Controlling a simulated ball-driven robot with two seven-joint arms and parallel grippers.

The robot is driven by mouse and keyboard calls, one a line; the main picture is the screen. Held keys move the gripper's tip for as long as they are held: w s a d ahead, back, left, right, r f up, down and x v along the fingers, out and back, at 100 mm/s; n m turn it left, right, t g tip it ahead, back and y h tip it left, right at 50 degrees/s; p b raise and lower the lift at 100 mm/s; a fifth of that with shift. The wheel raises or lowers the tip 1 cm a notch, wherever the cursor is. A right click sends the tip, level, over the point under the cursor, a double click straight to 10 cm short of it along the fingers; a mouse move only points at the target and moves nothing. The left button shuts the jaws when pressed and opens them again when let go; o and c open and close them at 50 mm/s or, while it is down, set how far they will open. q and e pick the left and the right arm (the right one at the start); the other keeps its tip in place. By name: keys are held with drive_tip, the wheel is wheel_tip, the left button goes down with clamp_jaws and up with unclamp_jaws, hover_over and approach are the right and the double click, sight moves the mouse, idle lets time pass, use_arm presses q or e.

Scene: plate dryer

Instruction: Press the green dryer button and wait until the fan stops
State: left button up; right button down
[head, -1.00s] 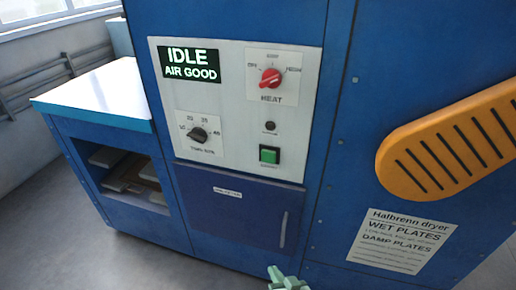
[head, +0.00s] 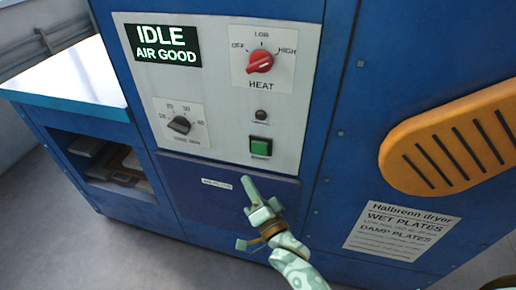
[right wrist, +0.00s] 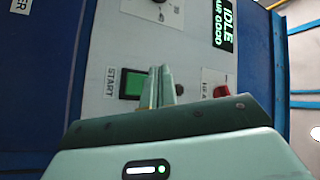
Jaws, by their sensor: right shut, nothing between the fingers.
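The green button (head: 260,147) is a square in a dark frame, low on the white control panel (head: 220,120) of the blue dryer. In the right wrist view the green button (right wrist: 131,84) has the label START beside it. The display (head: 165,46) reads IDLE, AIR GOOD. My right gripper (head: 248,181) is shut and empty, its tips a little below the button in the head view. In the right wrist view its fingers (right wrist: 161,72) show just right of the button; I cannot tell whether they touch the panel. My left gripper is not in view.
A red heat knob (head: 260,61), a black timer dial (head: 180,125) and a small dark round fitting (head: 261,115) share the panel. An orange slotted vent (head: 450,145) is at right, above a paper notice (head: 402,219). A side table (head: 70,80) stands at left.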

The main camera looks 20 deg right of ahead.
drive_tip(key=b, duration=0.2)
approach(253, 147)
drive_tip(key=w+a+r, duration=0.1)
drive_tip(key=w+a, duration=0.2)
drive_tip(key=shift+w+d+r, duration=0.1)
drive_tip(key=shift+w+d, duration=0.55)
drive_tip(key=shift+w, duration=0.1)
idle(1.5)
drive_tip(key=shift+w+d, duration=0.25)
drive_tip(key=shift+w, duration=0.05)
drive_tip(key=shift+w+d, duration=0.3)
drive_tip(key=shift+w, duration=0.1)
idle(0.7)
drive_tip(key=shift+s+a, duration=0.15)
drive_tip(key=shift+s+a+p, duration=0.4)
drive_tip(key=shift+s, duration=0.2)
